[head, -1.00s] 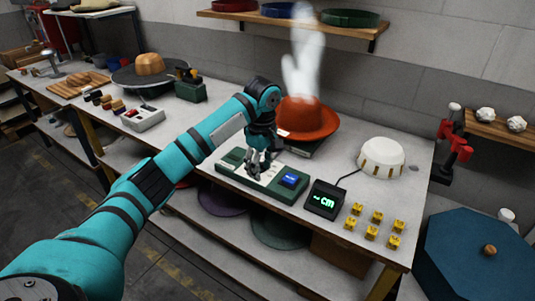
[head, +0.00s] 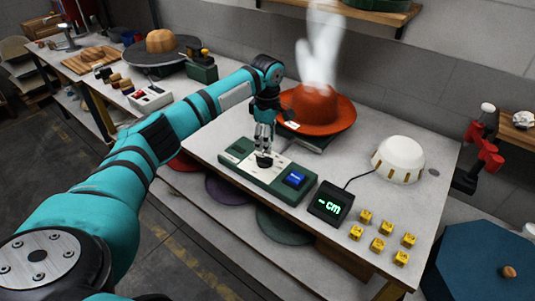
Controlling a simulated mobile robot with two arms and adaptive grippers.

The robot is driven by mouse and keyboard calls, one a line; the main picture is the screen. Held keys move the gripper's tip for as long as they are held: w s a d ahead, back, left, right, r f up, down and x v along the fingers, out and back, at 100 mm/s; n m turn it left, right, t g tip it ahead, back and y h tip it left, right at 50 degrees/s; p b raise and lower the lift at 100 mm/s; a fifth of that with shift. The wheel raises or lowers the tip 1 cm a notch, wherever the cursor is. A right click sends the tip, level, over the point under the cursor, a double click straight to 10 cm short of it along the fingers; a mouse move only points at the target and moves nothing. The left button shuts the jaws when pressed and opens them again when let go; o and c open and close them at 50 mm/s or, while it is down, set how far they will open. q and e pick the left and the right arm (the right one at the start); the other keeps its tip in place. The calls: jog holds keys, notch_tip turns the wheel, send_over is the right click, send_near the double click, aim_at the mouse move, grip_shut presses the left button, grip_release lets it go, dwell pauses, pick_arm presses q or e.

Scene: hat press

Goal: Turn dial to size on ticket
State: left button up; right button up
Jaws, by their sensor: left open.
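A green control panel (head: 234,154) with a pale face lies on the table. A dark round dial (head: 264,162) shows at its middle, partly hidden by my left gripper (head: 264,150). That gripper is open and points down, its fingertips at the dial; I cannot tell if they touch it. A blue button (head: 294,179) is on the panel's right part. A black display (head: 330,203) shows a green dash and "cm". A small white ticket (head: 292,126) lies at the left brim of the red hat (head: 317,108); its writing is too small to read. My right gripper is out of view.
White steam (head: 322,45) rises over the hat. A white dome (head: 398,159) with a cable stands right of it. Several yellow blocks (head: 377,244) sit near the table's front right. A red clamp (head: 485,150) is beyond the right edge.

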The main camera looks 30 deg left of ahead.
aim_at(267, 158)
pick_arm(q)
notch_tip(267, 158, down, 3)
jog(key=shift+s+f, duration=0.15)
notch_tip(267, 158, down, 2)
jog(key=shift+f, duration=0.55)
jog(key=shift+p, duration=0.3)
grip_shut()
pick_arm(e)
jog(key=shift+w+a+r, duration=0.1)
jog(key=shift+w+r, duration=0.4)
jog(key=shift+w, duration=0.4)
